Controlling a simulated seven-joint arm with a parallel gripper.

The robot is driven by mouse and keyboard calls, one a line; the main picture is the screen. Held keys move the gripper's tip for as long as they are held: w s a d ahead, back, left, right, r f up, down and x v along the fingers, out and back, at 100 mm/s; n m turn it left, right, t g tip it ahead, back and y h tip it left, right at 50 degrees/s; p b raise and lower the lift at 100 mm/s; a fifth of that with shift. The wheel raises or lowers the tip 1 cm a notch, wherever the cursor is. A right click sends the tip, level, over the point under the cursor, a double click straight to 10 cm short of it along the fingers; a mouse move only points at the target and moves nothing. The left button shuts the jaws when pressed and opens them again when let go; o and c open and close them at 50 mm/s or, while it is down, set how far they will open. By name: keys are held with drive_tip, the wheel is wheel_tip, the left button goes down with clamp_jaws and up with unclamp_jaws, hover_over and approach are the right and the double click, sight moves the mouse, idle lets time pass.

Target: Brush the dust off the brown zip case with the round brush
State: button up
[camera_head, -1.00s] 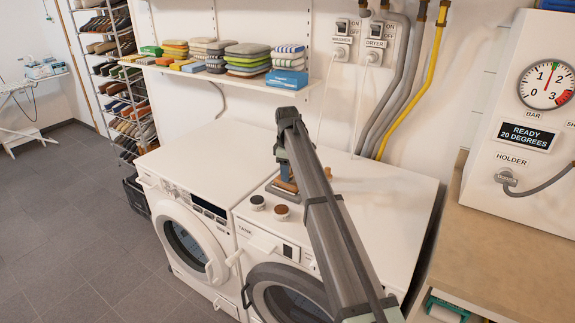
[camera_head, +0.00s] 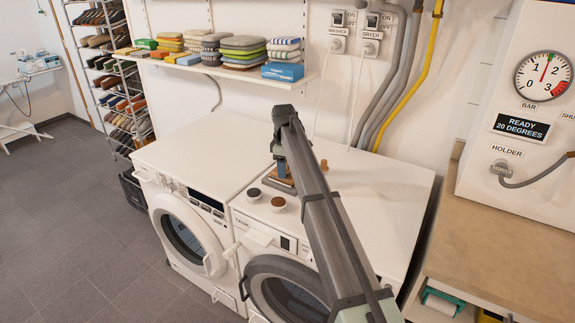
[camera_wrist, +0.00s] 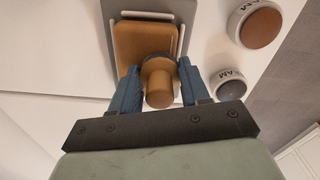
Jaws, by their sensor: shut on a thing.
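My gripper (camera_wrist: 158,90) is shut on the round brush (camera_wrist: 158,88), with a blue finger on each side of its tan wooden handle in the wrist view. The brush's dark round head is over the near part of the brown zip case (camera_wrist: 140,38); I cannot tell whether it touches. The case lies on a grey board with light rails along its sides. In the head view the brown case (camera_head: 282,186) shows only partly behind my arm, on top of the dryer. Whether dust lies on the case is too small to tell.
Two round tins, one brown-topped (camera_wrist: 261,27) and one grey-topped (camera_wrist: 229,83), stand beside the board, near the dryer's front edge. A shelf (camera_head: 230,72) with folded cloths hangs behind.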

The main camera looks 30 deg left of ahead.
drive_tip(key=shift+a, duration=0.45)
drive_tip(key=shift+w, duration=1.9)
drive_tip(key=shift+s, duration=1.7)
drive_tip(key=r, duration=0.3)
drive_tip(key=shift+s+r, duration=0.15)
drive_tip(key=shift+s, duration=0.1)
drive_tip(key=shift+r, duration=2.5)
